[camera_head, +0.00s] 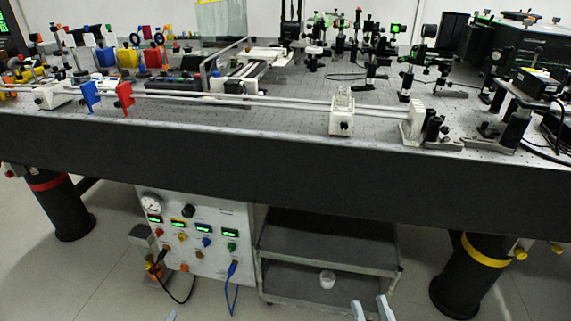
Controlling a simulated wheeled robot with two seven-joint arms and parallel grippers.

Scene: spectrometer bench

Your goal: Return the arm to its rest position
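My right gripper (371,309) shows at the bottom edge, right of centre. Its two pale fingertips stand apart with a gap between them and nothing visible in it. A small pale tip of my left gripper (171,316) just shows at the bottom edge, left of centre; the rest of it is outside the picture. Both grippers appear low in the view, below the front edge of the optical bench (250,160). Neither is seen touching anything.
A white carriage (341,123) sits on the bench's long rail (270,101), with blue (90,97) and red (125,98) flags farther left.

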